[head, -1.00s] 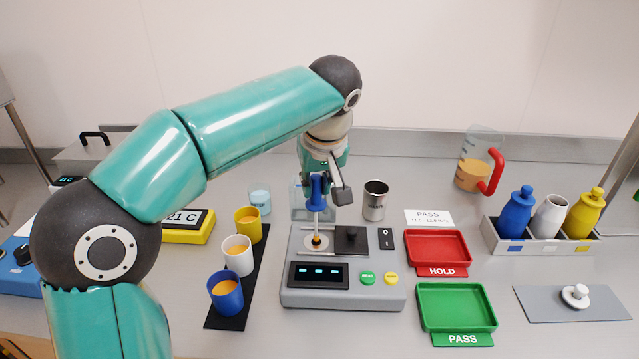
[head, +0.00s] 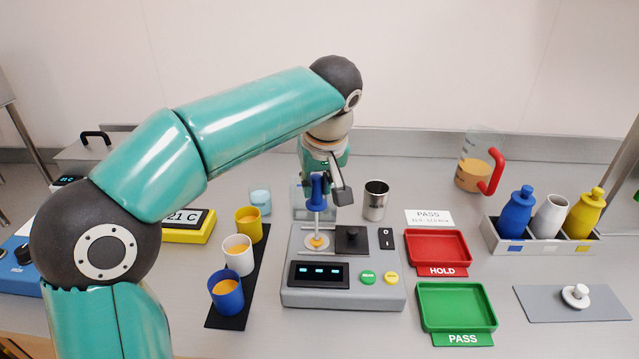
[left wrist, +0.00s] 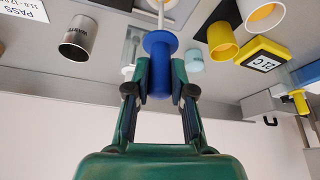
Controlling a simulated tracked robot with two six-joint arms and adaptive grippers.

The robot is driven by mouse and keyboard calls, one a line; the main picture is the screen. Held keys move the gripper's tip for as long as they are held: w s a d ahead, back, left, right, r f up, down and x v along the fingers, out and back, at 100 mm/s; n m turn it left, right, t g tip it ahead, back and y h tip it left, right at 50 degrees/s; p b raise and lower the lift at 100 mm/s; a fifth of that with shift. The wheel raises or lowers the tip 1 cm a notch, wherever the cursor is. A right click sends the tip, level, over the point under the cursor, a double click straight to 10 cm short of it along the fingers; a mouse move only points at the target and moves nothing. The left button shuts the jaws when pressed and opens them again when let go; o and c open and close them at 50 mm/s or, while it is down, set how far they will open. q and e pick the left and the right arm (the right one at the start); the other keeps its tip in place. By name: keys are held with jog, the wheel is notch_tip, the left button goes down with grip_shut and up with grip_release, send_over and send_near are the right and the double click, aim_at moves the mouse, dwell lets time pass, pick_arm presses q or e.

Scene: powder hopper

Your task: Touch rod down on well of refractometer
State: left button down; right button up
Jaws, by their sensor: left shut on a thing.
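The grey refractometer (head: 345,299) stands in the middle of the bench, with a lit display and green and yellow buttons. Its round well (head: 316,243) holds a spot of orange liquid. My left gripper (head: 335,182) is above it, shut on the blue handle of the rod (head: 317,190). The pale shaft points down at the well, and its tip is at or just above the orange liquid; I cannot tell whether it touches. In the left wrist view the fingers grip the blue handle (left wrist: 160,45) from both sides. My right gripper is out of view.
Blue, white and yellow cups (head: 227,292) of orange liquid stand on a black mat left of the refractometer. A steel cup (head: 376,201) stands behind it. Red (head: 438,232) and green (head: 456,290) trays lie to the right. A bottle rack (head: 540,246) is further right.

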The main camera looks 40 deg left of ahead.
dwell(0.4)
pick_arm(q)
notch_tip(320, 180, up, 5)
jog(key=p, duration=0.4)
jog(key=shift+p, duration=0.4)
